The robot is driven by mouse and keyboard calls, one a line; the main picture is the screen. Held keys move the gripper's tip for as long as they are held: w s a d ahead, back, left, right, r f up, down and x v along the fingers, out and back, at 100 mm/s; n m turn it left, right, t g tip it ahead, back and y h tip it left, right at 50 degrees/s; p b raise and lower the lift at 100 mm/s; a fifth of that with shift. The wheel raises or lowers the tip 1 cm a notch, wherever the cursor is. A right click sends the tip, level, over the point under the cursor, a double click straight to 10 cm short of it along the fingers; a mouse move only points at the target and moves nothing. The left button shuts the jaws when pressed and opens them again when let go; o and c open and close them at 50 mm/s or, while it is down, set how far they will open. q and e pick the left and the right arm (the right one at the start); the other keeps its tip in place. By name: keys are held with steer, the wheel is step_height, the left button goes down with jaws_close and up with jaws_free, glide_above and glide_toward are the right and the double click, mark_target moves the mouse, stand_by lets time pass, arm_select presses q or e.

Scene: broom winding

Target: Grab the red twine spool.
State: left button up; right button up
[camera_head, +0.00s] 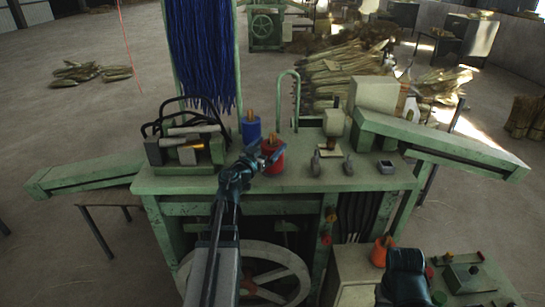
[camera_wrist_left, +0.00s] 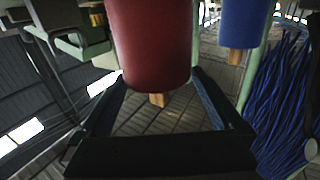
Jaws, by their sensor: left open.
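The red twine spool (camera_head: 273,155) stands upright on the green machine's bench top, on a wooden core that shows at its top. My left gripper (camera_head: 263,158) is right at it, coming from the left and front. In the left wrist view, the red spool (camera_wrist_left: 150,45) appears upside down and large, between the two spread dark fingers. The left gripper is open; I cannot tell whether a finger touches the spool. The right gripper is not in view; a dark part of my right arm shows at the lower right.
A blue spool (camera_head: 251,129) stands close behind and left of the red one. A metal clamp device (camera_head: 185,145) is to the left. Small metal fittings (camera_head: 332,163) and a green hoop (camera_head: 289,90) stand to the right and behind. Blue strands (camera_head: 202,50) hang at the back.

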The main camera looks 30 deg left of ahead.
mark_target(277, 140)
arm_select(q)
steer(key=w, duration=0.5)
steer(key=shift+w+f, duration=0.15)
steer(key=shift+f, duration=0.15)
steer(key=shift+d, duration=0.1)
steer(key=c, duration=1.4)
steer(key=shift+r, duration=0.1)
